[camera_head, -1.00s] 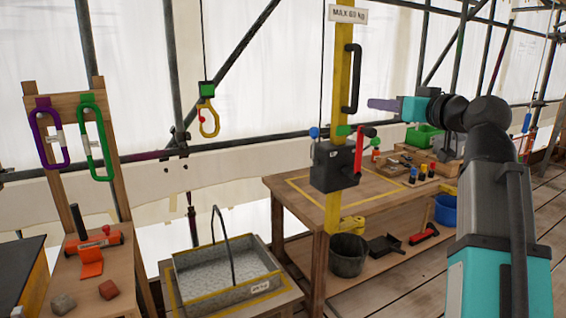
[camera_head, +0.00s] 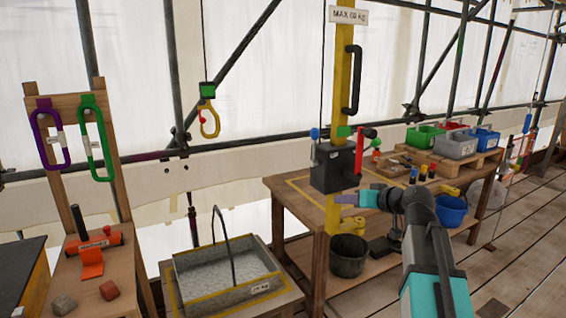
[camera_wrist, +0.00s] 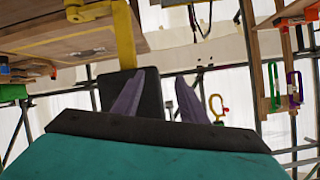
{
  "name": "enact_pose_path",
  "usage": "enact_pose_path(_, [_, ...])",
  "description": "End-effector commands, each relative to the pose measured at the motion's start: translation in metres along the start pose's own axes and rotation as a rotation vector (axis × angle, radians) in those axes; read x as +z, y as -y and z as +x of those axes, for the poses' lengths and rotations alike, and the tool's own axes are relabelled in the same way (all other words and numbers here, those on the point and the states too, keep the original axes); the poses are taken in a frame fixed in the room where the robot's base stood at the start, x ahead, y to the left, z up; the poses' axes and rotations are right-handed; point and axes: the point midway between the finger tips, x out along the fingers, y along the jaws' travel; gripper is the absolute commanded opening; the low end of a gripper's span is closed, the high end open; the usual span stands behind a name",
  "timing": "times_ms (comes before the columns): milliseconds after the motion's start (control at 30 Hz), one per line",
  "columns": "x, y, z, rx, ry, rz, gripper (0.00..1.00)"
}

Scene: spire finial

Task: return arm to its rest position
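The dark box (camera_wrist: 130,92) shows behind the left finger there. I cannot tell the exact gap between the gripper and the post.
A wooden workbench (camera_head: 290,190) stands behind the gripper, with several bins (camera_head: 455,145) at its far end. A grey tray (camera_head: 225,290) with a handle sits at the front. A hook (camera_head: 209,122) hangs left of the post. A rack holds purple (camera_head: 40,140) and green (camera_head: 108,160) carabiners.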

Motion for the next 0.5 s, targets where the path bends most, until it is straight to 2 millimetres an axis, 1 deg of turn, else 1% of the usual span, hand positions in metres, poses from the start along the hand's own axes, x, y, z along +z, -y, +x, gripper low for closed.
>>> enact_pose_path(33, [0.016,-0.002,0.010,-0.002,0.025,0.009,0.39])
enact_pose_path(200, [0.067,-0.008,0.038,-0.005,0.102,0.038,0.39])
enact_pose_path(367, [0.117,-0.012,0.062,-0.008,0.177,0.063,0.39])
enact_pose_path(500, [0.162,-0.014,0.079,-0.008,0.245,0.085,0.39])
